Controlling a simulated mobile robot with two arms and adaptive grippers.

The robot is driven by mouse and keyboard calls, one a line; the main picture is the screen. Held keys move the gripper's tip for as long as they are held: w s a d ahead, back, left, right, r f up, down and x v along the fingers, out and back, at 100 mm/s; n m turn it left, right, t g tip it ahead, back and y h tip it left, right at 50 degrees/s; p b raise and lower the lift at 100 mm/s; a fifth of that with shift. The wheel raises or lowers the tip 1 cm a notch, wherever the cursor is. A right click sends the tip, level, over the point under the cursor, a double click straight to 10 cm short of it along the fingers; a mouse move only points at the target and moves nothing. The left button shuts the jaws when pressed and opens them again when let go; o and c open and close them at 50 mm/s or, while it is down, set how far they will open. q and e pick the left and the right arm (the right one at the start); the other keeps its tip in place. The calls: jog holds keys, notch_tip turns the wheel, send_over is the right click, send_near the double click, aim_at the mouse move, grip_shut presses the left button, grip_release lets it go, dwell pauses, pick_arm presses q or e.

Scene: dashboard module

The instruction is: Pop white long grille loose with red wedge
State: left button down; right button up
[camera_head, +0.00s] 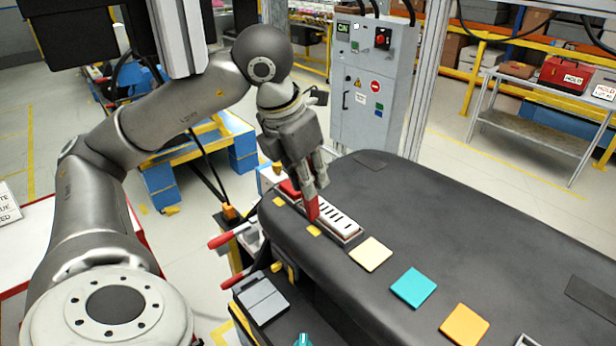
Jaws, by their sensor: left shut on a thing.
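The white long grille (341,223) with black slots lies along the near left edge of the black dashboard (460,226). My left gripper (317,190) points down over the grille's far left part and is shut on the red wedge (312,208). The wedge's lower end is at the grille; whether it is under the grille's edge I cannot tell. The gripper and wedge hide part of the grille. My right gripper is not in view.
A red piece (289,188) sits just left of the gripper. Cream (370,254), teal (414,288) and orange (464,324) squares lie on the dashboard. Red-handled tools (222,240) stick out at its left. A grey control cabinet (369,85) stands behind.

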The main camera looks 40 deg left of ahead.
pick_arm(q)
jog(key=shift+r+p, duration=1.7)
jog(key=shift+r, duration=0.7)
jog(key=shift+a+r, duration=0.1)
jog(key=shift+r, duration=0.1)
jog(key=shift+f, duration=0.15)
jog(key=shift+w+f+b, duration=0.1)
jog(key=shift+f+b, duration=0.35)
jog(key=shift+b, duration=0.05)
jog(key=shift+f+b, duration=1)
jog(key=shift+f, duration=0.15)
